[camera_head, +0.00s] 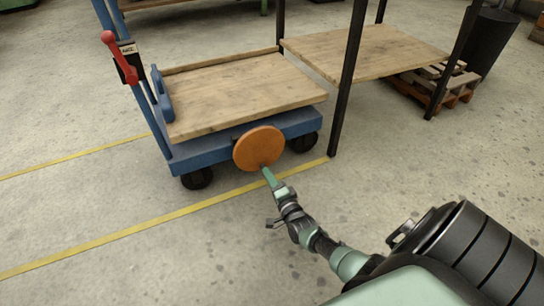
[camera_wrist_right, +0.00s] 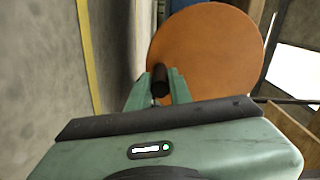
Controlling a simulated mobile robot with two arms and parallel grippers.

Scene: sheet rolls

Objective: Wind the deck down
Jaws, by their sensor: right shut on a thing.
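The wooden deck (camera_head: 235,92) lies flat on a blue wheeled cart frame (camera_head: 220,149). An orange round wheel (camera_head: 257,146) is on the cart's near side, facing me. My right gripper (camera_head: 266,171) reaches to the lower part of this wheel. In the right wrist view the orange wheel (camera_wrist_right: 208,50) fills the top, and my right gripper (camera_wrist_right: 160,82) is shut on the wheel's dark handle (camera_wrist_right: 160,76), which sticks out between the fingers. My left gripper is in neither view.
A red-handled lever (camera_head: 118,58) is on the cart's blue upright at the left. A wooden table (camera_head: 365,50) with black legs stands close to the cart's right, its near leg beside the cart's corner. Pallets (camera_head: 445,88) and a dark bin (camera_head: 490,42) are beyond. The floor in front is clear.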

